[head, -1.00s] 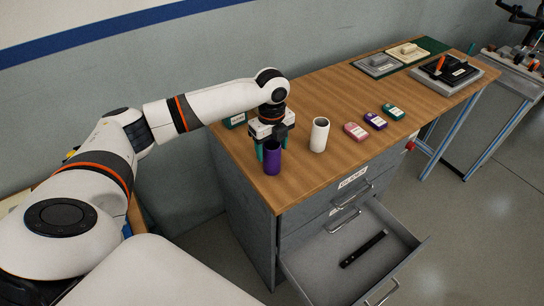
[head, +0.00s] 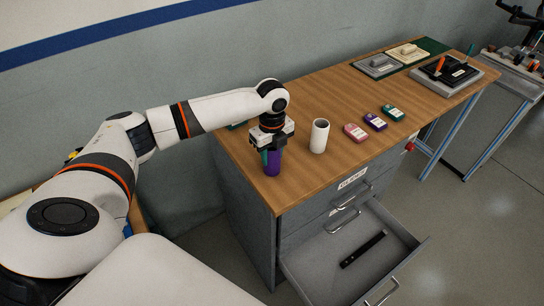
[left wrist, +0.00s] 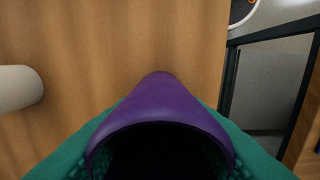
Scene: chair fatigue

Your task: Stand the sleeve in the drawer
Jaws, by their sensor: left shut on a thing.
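A purple sleeve (head: 272,164) stands upright on the wooden desktop near its left end. My left gripper (head: 270,152) comes down over it from above and is shut on its upper part. In the left wrist view the purple sleeve (left wrist: 160,112) shows its dark open mouth between the teal finger pads. The sleeve's top is hidden by the gripper in the head view. The open grey drawer (head: 325,268) is below the desktop, to the right of the sleeve, with a black bar (head: 363,250) lying in it. My right gripper is not in view.
A white tube (head: 319,136) stands close to the right of the gripper; it also shows in the left wrist view (left wrist: 18,88). Trays (head: 378,65) stand at the back. The desk's front edge is near.

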